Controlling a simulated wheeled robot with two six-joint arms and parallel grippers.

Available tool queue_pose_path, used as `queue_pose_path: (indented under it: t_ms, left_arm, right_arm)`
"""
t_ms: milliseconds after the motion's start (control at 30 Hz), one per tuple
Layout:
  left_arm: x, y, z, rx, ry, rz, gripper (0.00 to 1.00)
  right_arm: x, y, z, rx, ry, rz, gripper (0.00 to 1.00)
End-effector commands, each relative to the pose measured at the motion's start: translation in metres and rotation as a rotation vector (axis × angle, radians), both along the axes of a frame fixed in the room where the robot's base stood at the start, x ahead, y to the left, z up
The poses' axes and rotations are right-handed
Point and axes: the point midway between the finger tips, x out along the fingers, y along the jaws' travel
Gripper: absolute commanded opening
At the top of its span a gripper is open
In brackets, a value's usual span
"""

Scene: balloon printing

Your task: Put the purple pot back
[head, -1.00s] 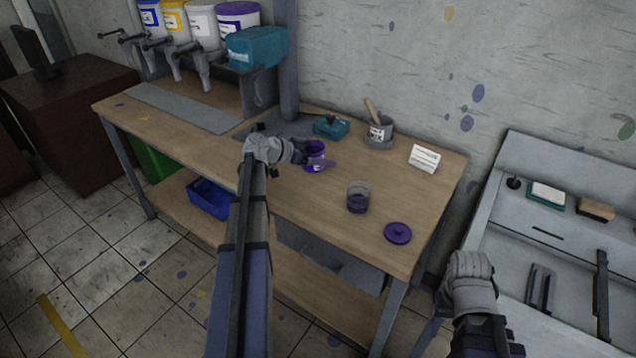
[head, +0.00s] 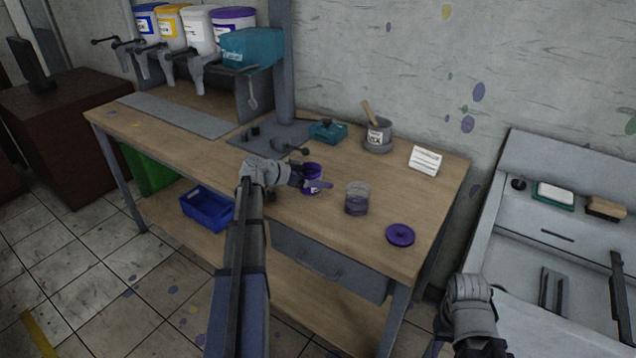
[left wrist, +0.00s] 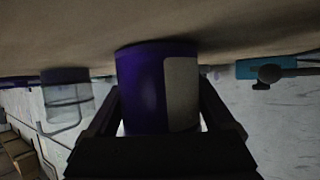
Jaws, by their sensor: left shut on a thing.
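The purple pot (head: 311,173) with a pale label is at the front-middle of the workbench (head: 365,249). My left gripper (head: 296,178) is shut on it from the left. In the left wrist view the pot (left wrist: 142,88) sits between my two dark fingers (left wrist: 160,125), with its end at or very near the wooden top; I cannot tell whether it touches. A purple lid (head: 400,234) lies flat near the bench's right front corner. My right gripper (head: 470,290) is right of the bench; its fingertips cannot be made out.
A glass cup (head: 357,198) with purple liquid stands just right of the pot. Behind are a teal block (head: 328,132), a grey tin with a wooden handle (head: 378,134) and a white card (head: 424,160). Bench space between cup and tin is clear.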

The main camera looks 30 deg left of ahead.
Motion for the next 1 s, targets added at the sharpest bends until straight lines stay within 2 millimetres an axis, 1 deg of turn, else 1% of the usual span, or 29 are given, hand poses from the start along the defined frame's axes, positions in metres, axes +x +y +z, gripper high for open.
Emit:
queue_pose_path:
  t_ms: [133,267,300,367,400,600,700,867,1000]
  left_arm:
    - [0.000,0.000,0.001,0.000,0.000,0.000,0.19]
    - [0.000,0.000,-0.004,0.000,0.000,0.000,0.19]
    - [0.000,0.000,-0.002,0.000,0.000,0.000,0.92]
    - [0.000,0.000,-0.002,0.000,0.000,0.000,0.99]
    - [0.000,0.000,-0.002,0.000,0.000,0.000,1.00]
    - [0.000,0.000,-0.001,0.000,0.000,0.000,1.00]
    - [0.000,0.000,0.004,0.000,0.000,0.000,1.00]
    - [-0.021,0.012,0.017,0.000,0.000,0.004,1.00]
    - [-0.044,0.027,0.031,0.000,0.000,0.004,1.00]
  right_arm:
    - [0.000,0.000,0.001,0.000,0.000,0.000,0.50]
    - [0.000,0.000,-0.004,0.000,0.000,0.000,0.50]
    - [0.000,0.000,-0.002,0.000,0.000,0.000,0.50]
    - [0.000,0.000,-0.002,0.000,0.000,0.000,0.50]
    - [0.000,0.000,-0.002,0.000,0.000,0.000,0.50]
    - [0.000,0.000,-0.001,0.000,0.000,0.000,0.50]
    - [0.000,0.000,0.004,0.000,0.000,0.000,0.50]
    - [0.000,0.000,0.017,0.000,0.000,0.000,0.50]
    - [0.000,0.000,0.031,0.000,0.000,0.000,0.50]
